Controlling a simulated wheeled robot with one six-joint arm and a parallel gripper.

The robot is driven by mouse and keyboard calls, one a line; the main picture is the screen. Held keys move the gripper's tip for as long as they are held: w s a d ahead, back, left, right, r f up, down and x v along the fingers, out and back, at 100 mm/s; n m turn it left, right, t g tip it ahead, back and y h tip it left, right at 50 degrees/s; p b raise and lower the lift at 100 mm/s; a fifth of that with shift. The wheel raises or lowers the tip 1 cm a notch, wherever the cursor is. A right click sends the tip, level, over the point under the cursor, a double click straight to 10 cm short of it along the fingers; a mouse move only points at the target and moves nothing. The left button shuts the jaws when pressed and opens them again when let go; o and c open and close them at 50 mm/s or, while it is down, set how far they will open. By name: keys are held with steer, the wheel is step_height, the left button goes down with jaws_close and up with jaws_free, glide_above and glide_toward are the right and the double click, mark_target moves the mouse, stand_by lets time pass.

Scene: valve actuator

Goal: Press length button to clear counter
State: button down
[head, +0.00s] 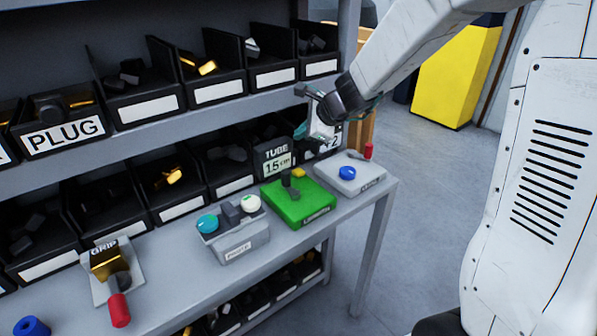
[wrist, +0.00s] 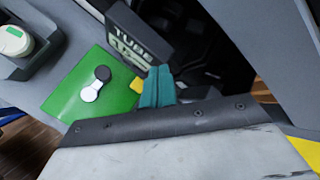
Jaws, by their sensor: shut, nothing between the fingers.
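A green box (head: 300,212) stands on the grey bench with a small yellow button (head: 298,173) at its back edge and a dark lever on top. The label on its front is too small to read surely. A dark counter display (head: 277,161) reading "TUBE 15cm" stands behind it. My gripper (head: 303,131) is shut and empty, above and behind the green box in the head view. In the wrist view its teal fingers (wrist: 158,72) appear just right of the yellow button (wrist: 137,85) and below the display (wrist: 140,42). They partly cover what is behind; contact cannot be told.
A grey box with a blue button (head: 347,173) and red knob stands to the right. A grey box with teal and white buttons (head: 234,242) stands to the left. Shelves of black bins line the back. Open floor (head: 430,230) lies right of the bench.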

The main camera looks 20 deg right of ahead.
mark_target(302, 172)
steer(key=shift+d+f, duration=0.1)
steer(key=shift+f, duration=4.2)
steer(key=shift+f, duration=0.1)
steer(key=shift+f, duration=0.3)
steer(key=shift+f, duration=0.5)
steer(key=shift+r, duration=0.95)
steer(key=shift+r, duration=2.5)
